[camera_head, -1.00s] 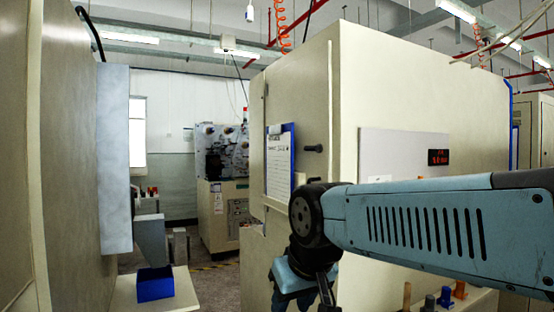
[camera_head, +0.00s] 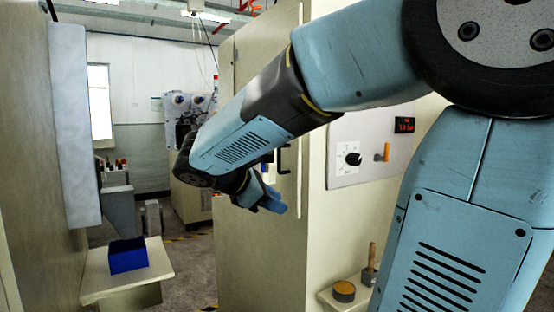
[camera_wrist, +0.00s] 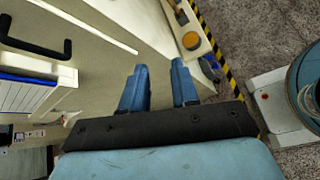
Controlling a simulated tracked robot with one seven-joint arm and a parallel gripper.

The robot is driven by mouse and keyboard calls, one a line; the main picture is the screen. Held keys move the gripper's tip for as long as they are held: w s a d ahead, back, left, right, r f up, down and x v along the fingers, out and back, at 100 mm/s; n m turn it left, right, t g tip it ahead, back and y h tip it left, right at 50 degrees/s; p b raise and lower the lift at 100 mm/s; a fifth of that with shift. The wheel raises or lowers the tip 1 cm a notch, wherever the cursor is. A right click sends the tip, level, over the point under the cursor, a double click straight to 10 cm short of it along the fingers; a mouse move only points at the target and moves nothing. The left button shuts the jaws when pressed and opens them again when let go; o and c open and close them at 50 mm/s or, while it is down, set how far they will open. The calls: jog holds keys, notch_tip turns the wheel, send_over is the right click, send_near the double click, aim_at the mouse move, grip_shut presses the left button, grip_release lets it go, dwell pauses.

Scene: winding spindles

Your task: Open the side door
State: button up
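The side door (camera_head: 262,45) is a cream panel on the cabinet and looks shut. Its black bar handle (camera_head: 285,158) shows just right of my forearm and above my gripper. The handle also shows at the upper left of the wrist view (camera_wrist: 62,52). My gripper (camera_head: 272,202) is in front of the door, below the handle and apart from it. In the wrist view, its two blue fingers (camera_wrist: 160,82) stand apart with nothing between them. My arm hides part of the door.
The cabinet's control panel (camera_head: 352,140) has a dial and an orange switch. A low shelf (camera_head: 330,297) below bears a round orange-topped piece. At left, a blue bin (camera_head: 128,256) stands on a ledge. Floor is free between the machines.

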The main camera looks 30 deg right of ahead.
aim_at(279, 171)
jog(key=w+a+r+n+t+h, duration=0.25)
jog(key=w+r+n+h, duration=0.4)
jog(key=w, duration=0.45)
jog(key=x, duration=1.3)
jog(key=shift+w+r, duration=0.15)
jog(key=shift+r, duration=0.05)
jog(key=shift+a, duration=0.1)
grip_shut()
